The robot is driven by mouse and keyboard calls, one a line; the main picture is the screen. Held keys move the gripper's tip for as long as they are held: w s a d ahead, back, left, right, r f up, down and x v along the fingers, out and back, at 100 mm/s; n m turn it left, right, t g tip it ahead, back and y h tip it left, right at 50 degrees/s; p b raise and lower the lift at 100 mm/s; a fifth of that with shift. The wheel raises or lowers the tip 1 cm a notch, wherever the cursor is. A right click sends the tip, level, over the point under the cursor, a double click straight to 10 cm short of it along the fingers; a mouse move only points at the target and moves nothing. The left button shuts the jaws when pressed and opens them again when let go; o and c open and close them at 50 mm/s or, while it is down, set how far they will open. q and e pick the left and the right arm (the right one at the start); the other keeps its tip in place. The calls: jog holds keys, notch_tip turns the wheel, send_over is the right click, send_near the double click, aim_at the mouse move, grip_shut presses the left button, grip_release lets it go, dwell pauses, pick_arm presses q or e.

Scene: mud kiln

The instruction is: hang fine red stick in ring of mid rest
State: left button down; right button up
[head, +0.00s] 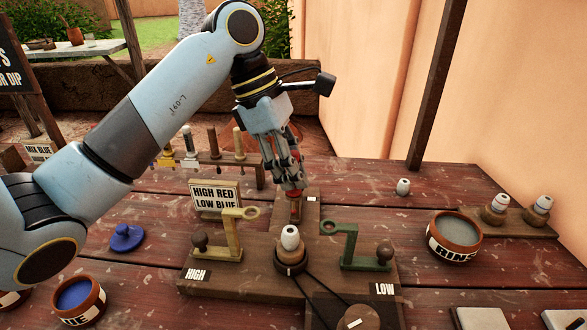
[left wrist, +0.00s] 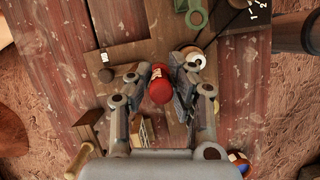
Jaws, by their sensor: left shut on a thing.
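My left gripper (head: 291,187) reaches down over the back of the wooden stand board (head: 235,270). It is shut on a red-topped stick, whose round red top (left wrist: 159,90) shows between the fingers in the left wrist view. In the head view a short reddish-brown part (head: 295,211) shows below the fingertips; whether it touches the board I cannot tell. A yellowish rest with a ring (head: 250,213) stands at the HIGH end. A green rest with a ring (head: 329,227) stands at the LOW end. I see no rest marked mid. My right gripper is not in view.
A white-topped knob in a dark collar (head: 290,252) stands in front of the gripper. A sign reading HIGH RED LOW BLUE (head: 215,195) stands left. A bowl (head: 455,237) stands right, a blue-filled pot (head: 79,300) front left.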

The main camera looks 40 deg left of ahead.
pick_arm(q)
jog(key=c, duration=0.7)
grip_release()
jog(key=shift+o, duration=0.2)
jog(key=shift+r, duration=0.1)
jog(key=shift+r+p, duration=2)
jog(key=shift+r, duration=1.7)
jog(key=shift+f, duration=0.1)
